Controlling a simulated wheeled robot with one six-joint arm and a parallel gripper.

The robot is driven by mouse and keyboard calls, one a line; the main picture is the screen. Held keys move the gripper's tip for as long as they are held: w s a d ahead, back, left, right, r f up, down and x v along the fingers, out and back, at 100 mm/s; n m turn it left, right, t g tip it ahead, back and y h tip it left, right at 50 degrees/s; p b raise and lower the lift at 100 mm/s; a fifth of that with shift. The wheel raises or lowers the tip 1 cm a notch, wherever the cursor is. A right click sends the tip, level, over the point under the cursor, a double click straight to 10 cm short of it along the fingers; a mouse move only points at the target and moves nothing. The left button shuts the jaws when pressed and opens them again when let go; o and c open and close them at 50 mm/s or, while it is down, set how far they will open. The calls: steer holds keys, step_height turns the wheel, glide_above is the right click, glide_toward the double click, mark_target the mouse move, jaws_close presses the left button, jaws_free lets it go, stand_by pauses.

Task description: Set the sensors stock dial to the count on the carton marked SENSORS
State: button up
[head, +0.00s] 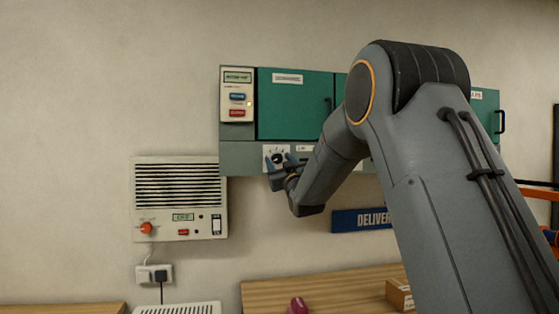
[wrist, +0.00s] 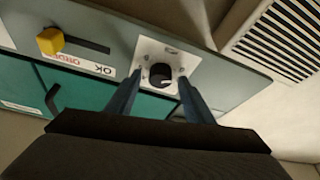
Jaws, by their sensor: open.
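A black round dial (wrist: 161,75) sits on a white plate (wrist: 170,53) on the grey strip below the green cabinet doors; the wrist view shows it upside down. The plate also shows in the head view (head: 269,151). Its small print is too small to read. My gripper (wrist: 159,84) is open, one finger either side of the dial; I cannot tell whether they touch it. In the head view my gripper (head: 281,167) is at the dial plate. A cardboard carton (head: 400,294) stands on the wooden bench, partly behind my arm; its label is unreadable.
A yellow knob (wrist: 50,40) on a slot sits along the same strip. A button panel (head: 237,95) is beside the green door (head: 291,106). A grille unit (head: 180,198) with a red knob hangs lower left. A magenta object (head: 298,305) is on the bench (head: 330,285).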

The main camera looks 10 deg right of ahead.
steer(key=c, duration=1.1)
steer(key=shift+o, duration=0.3)
steer(key=shift+m+b, duration=0.4)
steer(key=shift+b, duration=0.15)
steer(key=m+h+b, duration=0.1)
steer(key=m+b, duration=0.1)
steer(key=m+h+b, duration=0.1)
steer(key=m+b, duration=0.1)
steer(key=shift+a+f+m+h, duration=0.15)
steer(key=shift+a+m+h, duration=0.05)
steer(key=shift+m+h, duration=0.2)
steer(key=shift+a+m+g+h+b, duration=0.1)
steer(key=shift+m+g+h+b, duration=0.1)
steer(key=shift+m+h+b, duration=0.9)
steer(key=shift+m+g+h+b, duration=0.2)
steer(key=shift+m+h+b, duration=0.3)
steer(key=shift+m, duration=1.5)
steer(key=o, duration=1)
steer(key=shift+r, duration=0.2)
